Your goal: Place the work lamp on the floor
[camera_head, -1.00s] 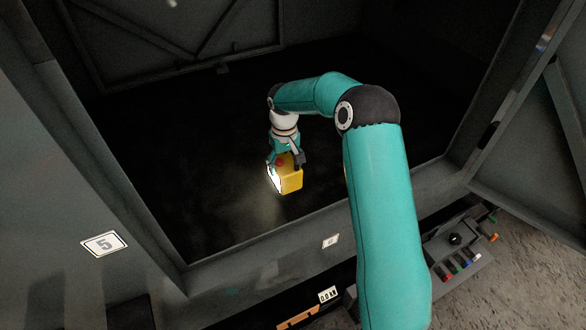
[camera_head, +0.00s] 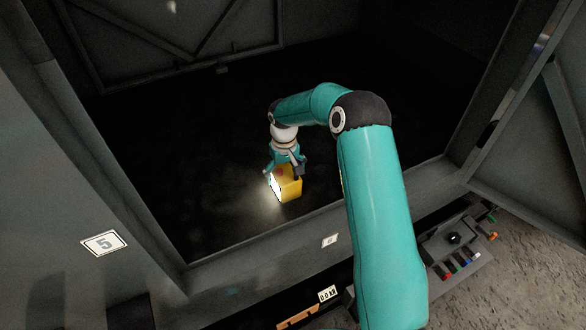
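The work lamp (camera_head: 290,186) is a small yellow box with a lit white face on its left side. It is inside the dark enclosure, near the front sill, and its light falls on the enclosure floor (camera_head: 225,205) to its left. My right gripper (camera_head: 284,172) points down over the lamp, with its fingers on either side of the lamp's top. It appears shut on the lamp. I cannot tell whether the lamp's underside touches the floor. My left gripper is not in view.
The enclosure's front sill (camera_head: 270,256) runs below the lamp, and a grey panel marked 5 (camera_head: 103,243) stands at left. An open door (camera_head: 545,150) is at right. A tray (camera_head: 462,252) with small coloured items sits outside. The enclosure floor around the lamp looks clear.

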